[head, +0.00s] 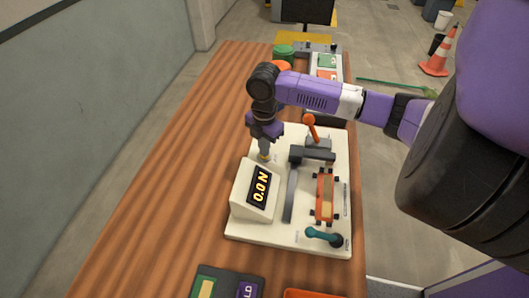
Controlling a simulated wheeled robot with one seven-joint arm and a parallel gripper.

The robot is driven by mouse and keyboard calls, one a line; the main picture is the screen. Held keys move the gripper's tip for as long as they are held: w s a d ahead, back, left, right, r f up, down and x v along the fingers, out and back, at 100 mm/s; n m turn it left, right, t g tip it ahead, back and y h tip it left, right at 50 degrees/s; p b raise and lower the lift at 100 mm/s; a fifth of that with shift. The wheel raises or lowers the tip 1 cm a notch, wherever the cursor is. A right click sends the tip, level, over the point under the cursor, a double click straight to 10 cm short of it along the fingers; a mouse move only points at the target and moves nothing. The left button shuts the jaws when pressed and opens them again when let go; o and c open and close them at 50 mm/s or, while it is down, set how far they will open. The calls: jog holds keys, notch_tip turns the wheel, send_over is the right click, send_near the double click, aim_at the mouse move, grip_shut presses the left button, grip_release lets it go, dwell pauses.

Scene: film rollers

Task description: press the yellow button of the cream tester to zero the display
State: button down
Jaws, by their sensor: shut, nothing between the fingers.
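The cream tester (290,236) lies on the wooden table, with a raised display box (243,187) at its left. The dark display (259,186) shows orange characters that read 0.0 N, turned on their side. The yellow button (263,157) shows just behind the display box. My gripper (265,147) is shut and empty, pointing down right over the button. I cannot tell whether its tips touch the button or whether it is pressed in. The fingers partly hide the button.
The tester also carries an orange-knobbed lever (310,121), an orange clamp-like part (325,196) and a teal handle (323,236). Green and orange round items (284,51) stand at the far end. The table's left side is clear.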

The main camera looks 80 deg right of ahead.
notch_tip(320, 180, up, 10)
jog(key=p, duration=0.8)
dwell(0.6)
dwell(0.5)
